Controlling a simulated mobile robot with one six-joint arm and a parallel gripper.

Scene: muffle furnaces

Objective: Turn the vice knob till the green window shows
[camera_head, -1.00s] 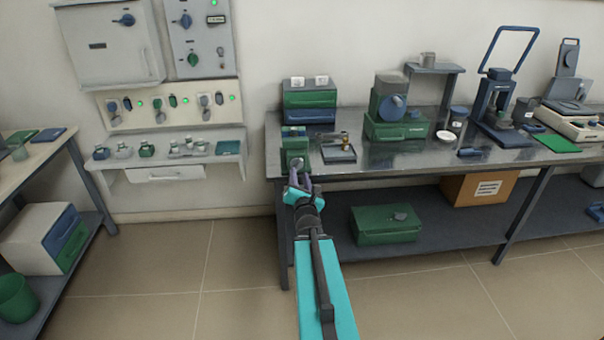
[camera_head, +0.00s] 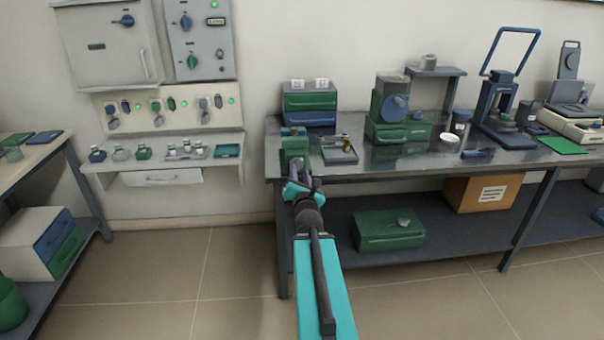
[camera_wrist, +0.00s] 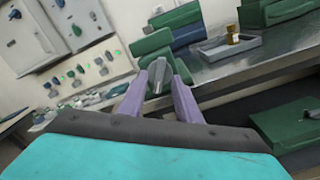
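The green vice (camera_head: 294,146) stands at the left front corner of the steel bench. It also shows in the wrist view (camera_wrist: 152,43), beyond my fingers. A grey piece that looks like the vice knob (camera_wrist: 159,76) lies between my two purple fingertips. My gripper (camera_wrist: 159,80) reaches the front of the vice with a finger on either side of that piece. I cannot tell whether the fingers press on it or stand just clear. In the head view my gripper (camera_head: 302,183) hides the knob. I see no green window that I can make out.
Right of the vice is a grey tray (camera_head: 340,155) with a small brass-coloured item. A green and blue drawer box (camera_head: 309,103) stands behind. A green case (camera_head: 388,231) and a cardboard box (camera_head: 483,191) are on the lower shelf. The floor in front is clear.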

